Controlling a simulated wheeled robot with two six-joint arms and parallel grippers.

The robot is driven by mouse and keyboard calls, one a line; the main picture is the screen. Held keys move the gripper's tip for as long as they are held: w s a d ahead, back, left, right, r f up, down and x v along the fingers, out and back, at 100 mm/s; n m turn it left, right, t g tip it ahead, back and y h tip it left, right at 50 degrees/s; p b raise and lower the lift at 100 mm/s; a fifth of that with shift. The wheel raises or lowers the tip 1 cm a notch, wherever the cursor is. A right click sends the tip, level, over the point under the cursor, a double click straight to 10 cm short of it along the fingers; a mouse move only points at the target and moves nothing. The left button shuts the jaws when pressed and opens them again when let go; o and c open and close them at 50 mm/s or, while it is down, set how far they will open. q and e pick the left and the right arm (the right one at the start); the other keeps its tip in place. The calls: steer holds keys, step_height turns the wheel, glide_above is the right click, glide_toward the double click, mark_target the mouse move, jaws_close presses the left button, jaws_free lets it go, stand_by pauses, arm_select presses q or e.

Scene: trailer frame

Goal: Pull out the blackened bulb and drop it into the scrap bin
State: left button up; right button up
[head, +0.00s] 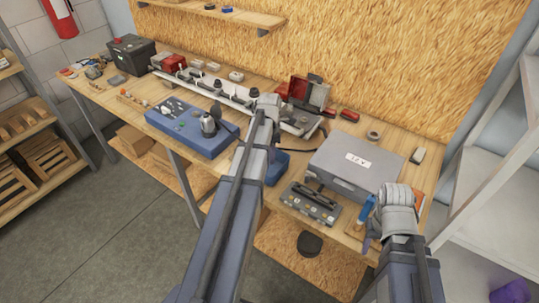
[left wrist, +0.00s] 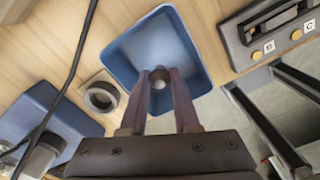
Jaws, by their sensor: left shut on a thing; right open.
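My left gripper (left wrist: 160,88) is shut on the blackened bulb (left wrist: 161,77), a small dark rounded thing between its purple fingertips. In the left wrist view the bulb shows against the inside of the blue scrap bin (left wrist: 118,50); its height over the bin is hard to tell. In the head view my left arm hides the gripper and bulb, and part of the blue bin (head: 277,166) shows beside the arm. My right gripper (head: 370,236) is open at the right end of the bench, partly hidden by its wrist.
A blue box unit (head: 190,127) stands left of the bin, with a black cable near it. A dark panel with lettered switches (head: 311,203) and a grey case (head: 355,160) stand to the right. A grey ring (left wrist: 101,96) lies beside the bin. The trailer light bar runs behind.

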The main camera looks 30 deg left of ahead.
arm_select(q)
steer(key=shift+f+b, duration=1.75)
steer(key=shift+f, duration=0.3)
steer(key=shift+f, duration=0.15)
steer(key=o, duration=1.4)
step_height(320, 180, up, 7)
steer(key=p, duration=0.7)
